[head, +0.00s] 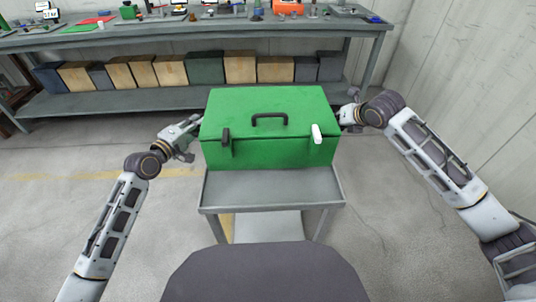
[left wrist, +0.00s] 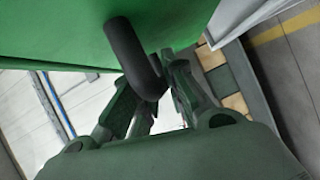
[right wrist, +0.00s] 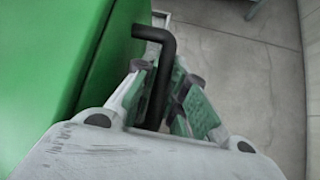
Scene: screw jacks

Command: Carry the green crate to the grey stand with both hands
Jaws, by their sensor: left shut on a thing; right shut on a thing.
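The green crate (head: 262,118) is closed and looks level, with a black handle on its lid, a dark latch at left and a white latch at right. It is over the rear part of the grey stand (head: 272,188); I cannot tell whether its base touches the top. My left gripper (head: 193,130) is shut on a black side handle (left wrist: 128,50) of the crate. My right gripper (head: 347,114) is shut on the opposite black side handle (right wrist: 158,75). In the head view the crate largely hides both grips.
A long grey workbench (head: 180,38) with tools on top stands along the back wall. Wooden and dark boxes (head: 168,71) line its lower shelf. Concrete floor (head: 60,215) lies open on the left, and a pale wall (head: 460,70) rises on the right.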

